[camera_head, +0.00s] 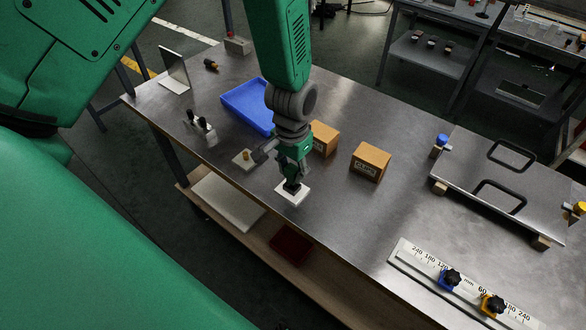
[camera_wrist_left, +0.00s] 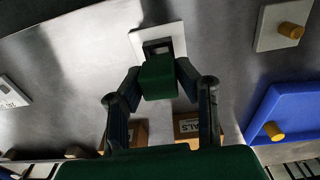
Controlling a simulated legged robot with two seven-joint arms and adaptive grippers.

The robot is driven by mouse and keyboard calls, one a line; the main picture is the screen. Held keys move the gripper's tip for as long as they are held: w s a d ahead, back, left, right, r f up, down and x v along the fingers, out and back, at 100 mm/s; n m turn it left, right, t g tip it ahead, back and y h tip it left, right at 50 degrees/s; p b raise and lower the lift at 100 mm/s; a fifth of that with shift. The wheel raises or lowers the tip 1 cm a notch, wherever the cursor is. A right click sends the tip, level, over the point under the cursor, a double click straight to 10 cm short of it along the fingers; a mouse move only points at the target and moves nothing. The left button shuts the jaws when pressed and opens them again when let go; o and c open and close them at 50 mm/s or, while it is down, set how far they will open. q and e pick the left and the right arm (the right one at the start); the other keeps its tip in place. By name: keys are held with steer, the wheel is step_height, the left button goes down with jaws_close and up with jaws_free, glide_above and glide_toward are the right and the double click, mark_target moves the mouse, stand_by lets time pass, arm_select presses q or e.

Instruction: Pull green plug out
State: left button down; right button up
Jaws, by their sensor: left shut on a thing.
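The green plug (camera_wrist_left: 158,80) is a dark green block between my left gripper's fingers in the left wrist view. My left gripper (camera_head: 291,177) is shut on it, just above a white plate with a black socket (camera_head: 292,194). The white plate (camera_wrist_left: 172,34) also shows in the wrist view, with the plug in front of its dark socket. I cannot tell how far the plug sits in the socket. In the head view the gripper mostly hides the plug. My right gripper is not in view.
Close by are a grey plate with a yellow peg (camera_head: 245,157), a blue tray (camera_head: 238,110) and two cardboard boxes (camera_head: 323,137) (camera_head: 370,162). A metal plate with black handles (camera_head: 508,180) and a ruler fixture (camera_head: 425,262) lie right. The table between is clear.

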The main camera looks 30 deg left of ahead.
mark_target(292, 167)
arm_select(q)
steer(key=shift+r, duration=0.1)
step_height(292, 167, up, 5)
steer(key=p, duration=0.4)
steer(key=shift+f, duration=0.3)
stand_by(0.6)
